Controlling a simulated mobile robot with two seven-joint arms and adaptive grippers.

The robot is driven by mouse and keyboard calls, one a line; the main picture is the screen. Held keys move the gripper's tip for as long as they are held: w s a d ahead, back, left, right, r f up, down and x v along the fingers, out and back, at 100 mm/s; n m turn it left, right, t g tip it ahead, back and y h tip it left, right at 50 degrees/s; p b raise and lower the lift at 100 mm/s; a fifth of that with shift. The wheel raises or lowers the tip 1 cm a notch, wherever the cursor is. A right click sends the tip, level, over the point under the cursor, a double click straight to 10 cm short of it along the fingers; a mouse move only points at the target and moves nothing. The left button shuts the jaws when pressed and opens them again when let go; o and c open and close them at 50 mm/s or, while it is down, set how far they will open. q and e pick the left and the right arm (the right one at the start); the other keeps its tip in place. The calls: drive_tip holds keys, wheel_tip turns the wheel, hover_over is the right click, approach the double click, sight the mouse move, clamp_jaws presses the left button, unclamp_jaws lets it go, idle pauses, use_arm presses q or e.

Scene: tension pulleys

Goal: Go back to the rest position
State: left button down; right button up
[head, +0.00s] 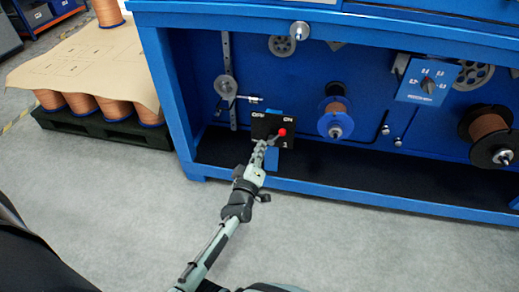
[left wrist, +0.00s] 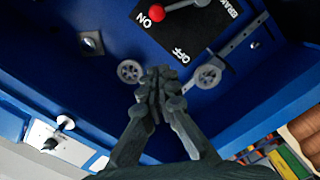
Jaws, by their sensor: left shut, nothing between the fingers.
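My left arm reaches in the head view up to the blue machine (head: 200,100). My left gripper (head: 262,152) is shut and empty, in front of the lower edge of the black ON/OFF brake panel (head: 262,124). The panel's red knob (head: 282,132) is just right of the fingertips. In the left wrist view the closed fingers (left wrist: 157,88) point at the machine's blue back wall. The panel (left wrist: 185,35) and the red knob (left wrist: 203,2) lie beyond the tips, at the top. I cannot tell whether the fingers touch anything. My right gripper is not in view.
A blue spool (head: 336,118) and a black spool (head: 488,136) of copper wire sit right on the machine. A black pallet (head: 95,128) with copper spools stands left. Grey floor (head: 110,200) in front is clear.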

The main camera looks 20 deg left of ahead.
use_arm(q)
drive_tip(key=s+d+f+m+g+h+p, duration=0.2)
drive_tip(key=s+f+m+g, duration=0.1)
drive_tip(key=s+m, duration=0.25)
drive_tip(key=s+d+f+m+g+h+p, duration=0.1)
drive_tip(key=s+d+f+m+g+h, duration=0.1)
drive_tip(key=s+m+g, duration=0.3)
drive_tip(key=s+a+m+g+y+p, duration=0.1)
drive_tip(key=s+a+m+g, duration=0.1)
drive_tip(key=s, duration=0.8)
drive_tip(key=s+a+m+g+y+p, duration=0.1)
drive_tip(key=s+a+m+g, duration=0.1)
drive_tip(key=s, duration=0.7)
drive_tip(key=shift+s+a+g, duration=0.4)
drive_tip(key=shift+a+g, duration=0.1)
drive_tip(key=shift+g, duration=0.7)
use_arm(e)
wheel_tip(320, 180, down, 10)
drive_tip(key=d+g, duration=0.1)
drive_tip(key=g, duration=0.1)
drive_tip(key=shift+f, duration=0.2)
use_arm(q)
drive_tip(key=shift+f, duration=0.1)
